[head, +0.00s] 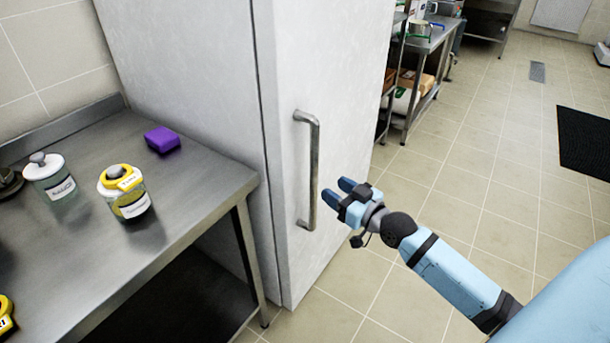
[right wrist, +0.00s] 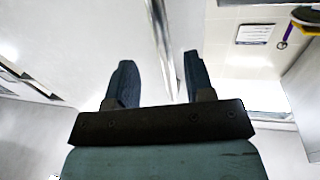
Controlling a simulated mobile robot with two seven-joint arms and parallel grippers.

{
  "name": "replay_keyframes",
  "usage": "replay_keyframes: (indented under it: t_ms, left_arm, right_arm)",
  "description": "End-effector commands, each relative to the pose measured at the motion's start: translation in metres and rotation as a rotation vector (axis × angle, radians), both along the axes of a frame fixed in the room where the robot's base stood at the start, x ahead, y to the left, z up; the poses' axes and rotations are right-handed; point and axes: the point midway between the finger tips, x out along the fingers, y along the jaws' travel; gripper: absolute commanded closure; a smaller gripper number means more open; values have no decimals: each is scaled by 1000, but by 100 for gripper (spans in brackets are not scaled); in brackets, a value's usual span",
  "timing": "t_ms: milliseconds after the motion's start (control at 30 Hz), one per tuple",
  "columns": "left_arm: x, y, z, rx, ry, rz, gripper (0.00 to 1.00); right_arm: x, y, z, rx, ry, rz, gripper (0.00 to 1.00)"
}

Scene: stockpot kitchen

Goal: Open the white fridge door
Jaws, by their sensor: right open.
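The white fridge (head: 200,80) stands at the centre left in the head view. Its door (head: 345,90) looks shut against the body, with a thin dark seam between them. A vertical metal handle (head: 313,170) is on the door near that seam. My right gripper (head: 337,190) is open, just right of the lower part of the handle. In the right wrist view the handle (right wrist: 163,45) shows between and beyond the two open fingers (right wrist: 157,80). I cannot tell whether a finger touches it. My left gripper is not in view.
A steel table (head: 190,190) stands left of the fridge, holding a purple sponge (head: 162,139), a white-lidded jar (head: 50,180) and a yellow-lidded jar (head: 127,195). Steel shelving (head: 425,50) stands beyond the fridge. The tiled floor (head: 480,180) at the right is open, with a black mat (head: 590,145).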

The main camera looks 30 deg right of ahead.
Motion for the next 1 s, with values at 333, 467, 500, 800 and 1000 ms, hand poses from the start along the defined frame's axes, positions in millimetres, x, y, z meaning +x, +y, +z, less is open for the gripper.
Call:
replay_keyframes:
  t_ms: [333, 467, 500, 800, 1000]
  left_arm:
    - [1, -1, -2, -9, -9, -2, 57]
    - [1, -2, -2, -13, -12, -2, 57]
    - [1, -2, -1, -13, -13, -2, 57]
    - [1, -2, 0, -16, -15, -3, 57]
    - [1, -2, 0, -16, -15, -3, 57]
  right_arm:
    - [66, 14, 0, 2, -2, 0, 52]
    - [82, 17, -1, 2, 0, 0, 52]
    - [86, 17, -1, 1, 0, 0, 52]
    - [93, 19, 0, 1, 1, 1, 52]
    - [93, 19, -1, 0, 1, 1, 70]
